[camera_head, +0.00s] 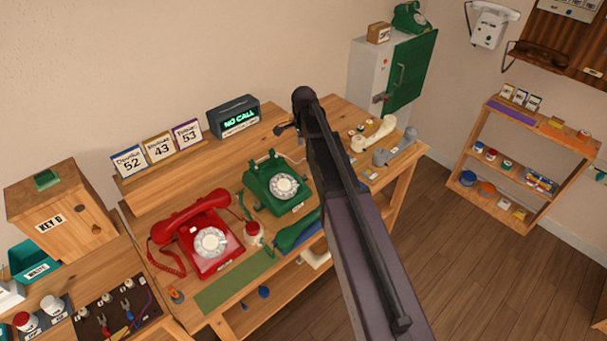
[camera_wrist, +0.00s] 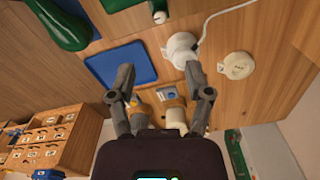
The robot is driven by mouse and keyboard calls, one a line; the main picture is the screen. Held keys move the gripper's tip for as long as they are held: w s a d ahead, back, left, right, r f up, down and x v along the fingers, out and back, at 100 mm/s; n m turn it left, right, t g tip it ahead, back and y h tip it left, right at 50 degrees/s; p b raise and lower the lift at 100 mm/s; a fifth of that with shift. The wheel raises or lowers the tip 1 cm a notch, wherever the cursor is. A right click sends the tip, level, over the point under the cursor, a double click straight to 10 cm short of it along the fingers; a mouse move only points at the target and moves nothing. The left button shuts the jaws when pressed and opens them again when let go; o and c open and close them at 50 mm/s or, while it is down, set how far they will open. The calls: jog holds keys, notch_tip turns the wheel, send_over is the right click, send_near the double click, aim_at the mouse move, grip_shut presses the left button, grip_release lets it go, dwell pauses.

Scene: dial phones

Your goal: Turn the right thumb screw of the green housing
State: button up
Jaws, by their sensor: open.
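The green phone (camera_head: 277,187), whose body is the green housing, stands on the wooden workbench right of the red phone. Its dial faces up. I cannot make out its right thumb screw in either view. In the wrist view a green piece (camera_wrist: 118,4) shows at the top edge and a rounded green handset (camera_wrist: 60,24) at the upper left. My gripper (camera_wrist: 161,88) is open, its two fingers apart above the wooden bench with nothing gripped. A small grey-blue item (camera_wrist: 167,96) shows beyond the gap between them. In the head view my arm hides most of the gripper.
A red phone (camera_head: 202,238) stands left of the green one. A blue mat (camera_wrist: 122,66), a white cylinder with a cord (camera_wrist: 181,46) and a pale disc (camera_wrist: 237,65) lie beyond my fingers. A green strip of bench (camera_head: 233,281) is bare.

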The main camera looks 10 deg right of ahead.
aim_at(304, 174)
jog(key=shift+f+b, duration=6.7)
jog(key=shift+f, duration=0.15)
jog(key=shift+c, duration=0.3)
grip_shut()
